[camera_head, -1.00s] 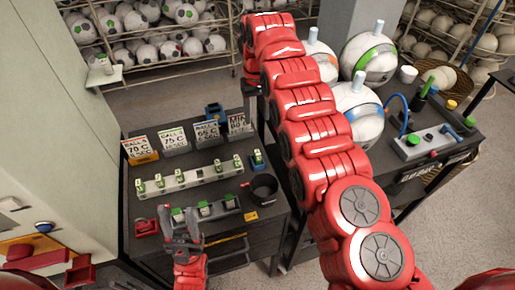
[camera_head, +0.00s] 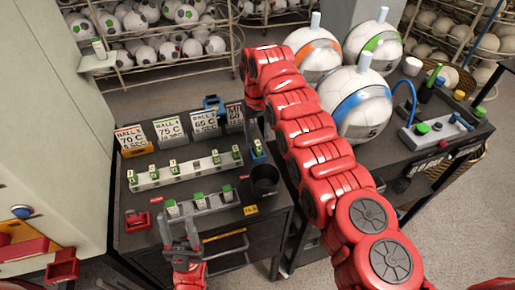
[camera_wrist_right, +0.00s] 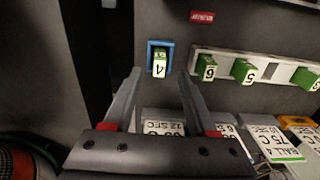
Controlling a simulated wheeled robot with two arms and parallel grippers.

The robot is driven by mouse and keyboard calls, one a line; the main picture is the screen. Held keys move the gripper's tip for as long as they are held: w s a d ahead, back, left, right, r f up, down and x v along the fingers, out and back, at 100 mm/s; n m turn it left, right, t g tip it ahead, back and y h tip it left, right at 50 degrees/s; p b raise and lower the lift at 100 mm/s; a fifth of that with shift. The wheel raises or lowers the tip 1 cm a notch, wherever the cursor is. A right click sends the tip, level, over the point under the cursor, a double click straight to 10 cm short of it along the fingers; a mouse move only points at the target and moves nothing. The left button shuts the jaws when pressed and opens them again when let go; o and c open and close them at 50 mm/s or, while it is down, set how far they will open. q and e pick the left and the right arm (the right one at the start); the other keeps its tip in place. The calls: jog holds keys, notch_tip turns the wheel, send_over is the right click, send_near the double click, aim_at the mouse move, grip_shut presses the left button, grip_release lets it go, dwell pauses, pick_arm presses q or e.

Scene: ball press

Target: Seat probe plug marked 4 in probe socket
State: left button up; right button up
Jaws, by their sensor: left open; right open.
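A green-and-white plug marked 4 (camera_wrist_right: 159,66) stands in a small blue-rimmed socket (camera_wrist_right: 151,44) in the right wrist view. I cannot tell how deep it sits. In the head view the blue socket (camera_head: 257,149) is at the right end of the long plug rack. My right gripper (camera_wrist_right: 160,86) is open and empty, its fingertips just short of the plug, one on each side in the picture. In the head view my red right arm hides most of that gripper. My left gripper (camera_head: 179,232) is open and empty in front of the short rack (camera_head: 210,204).
The long pale rack (camera_head: 190,174) holds several green-topped plugs. Label cards (camera_head: 168,130) stand behind it. A black cup (camera_head: 265,181) is at the table's right side. Large balls (camera_head: 362,105) stand on the right-hand bench. A red block (camera_head: 137,220) lies at front left.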

aim_at(258, 143)
jog(key=shift+f+p, duration=0.35)
jog(key=shift+p, duration=0.05)
notch_tip(258, 143, down, 3)
jog(key=shift+s+d+r+p, duration=0.1)
jog(key=shift+p, duration=0.45)
jog(key=shift+f, duration=0.45)
grip_shut()
